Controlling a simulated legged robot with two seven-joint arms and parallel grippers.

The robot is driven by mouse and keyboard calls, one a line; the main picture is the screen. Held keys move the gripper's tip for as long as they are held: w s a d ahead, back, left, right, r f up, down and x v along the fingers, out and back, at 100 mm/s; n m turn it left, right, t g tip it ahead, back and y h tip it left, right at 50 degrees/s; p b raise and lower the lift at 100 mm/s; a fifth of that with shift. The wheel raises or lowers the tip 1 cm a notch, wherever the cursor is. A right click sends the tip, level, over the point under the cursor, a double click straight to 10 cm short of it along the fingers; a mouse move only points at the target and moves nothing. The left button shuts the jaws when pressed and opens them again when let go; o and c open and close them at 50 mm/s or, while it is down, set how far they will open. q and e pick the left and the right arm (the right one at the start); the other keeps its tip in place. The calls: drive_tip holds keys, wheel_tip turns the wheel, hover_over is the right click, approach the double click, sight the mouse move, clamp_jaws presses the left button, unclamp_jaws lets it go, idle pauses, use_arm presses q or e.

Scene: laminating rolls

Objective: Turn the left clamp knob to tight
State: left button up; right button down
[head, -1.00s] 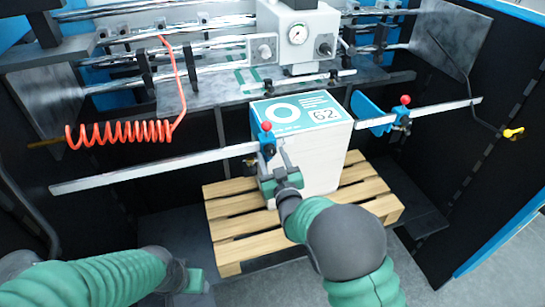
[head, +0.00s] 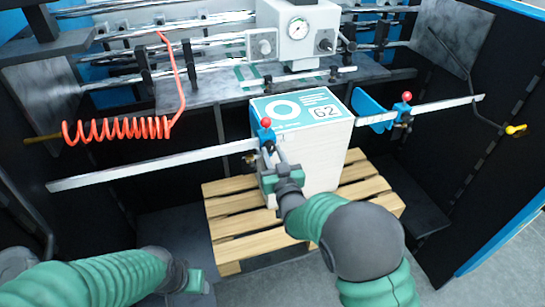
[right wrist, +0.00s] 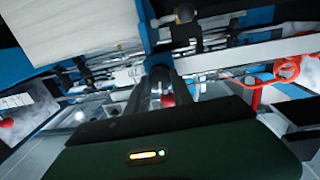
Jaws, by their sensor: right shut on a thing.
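The left clamp (head: 265,136) is a blue block with a red ball on top, on the left part of a long metal bar (head: 150,169). My right gripper (head: 268,158) reaches up to the underside of this clamp and is shut on its knob, which the fingers mostly hide. In the right wrist view the fingers (right wrist: 160,85) point to the clamp, with a red ball (right wrist: 168,101) close by. How tight the knob is cannot be seen. My left gripper (head: 196,282) is low at the left, away from the clamp; its fingers are unclear.
A white stack (head: 325,165) with a teal label marked 62 stands on a wooden pallet (head: 225,222), right beside my right gripper. A second clamp (head: 403,108) with a red ball is on the bar further right. An orange coiled hose (head: 115,130) hangs at the left.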

drive_tip(key=m+b, duration=0.3)
drive_tip(key=shift+d+f, duration=0.1)
drive_tip(key=shift+f, duration=0.15)
drive_tip(key=m+b, duration=0.3)
drive_tip(key=m, duration=0.1)
drive_tip(key=shift+m+b, duration=0.4)
drive_tip(key=m+b, duration=0.3)
drive_tip(key=m, duration=0.1)
drive_tip(key=shift+g, duration=0.4)
drive_tip(key=shift+m+y+b, duration=0.4)
drive_tip(key=shift+m+b, duration=0.4)
drive_tip(key=shift+m, duration=1.1)
drive_tip(key=c, duration=1.5)
unclamp_jaws()
drive_tip(key=o, duration=0.4)
drive_tip(key=shift+d+r, duration=0.1)
drive_tip(key=shift+r, duration=0.05)
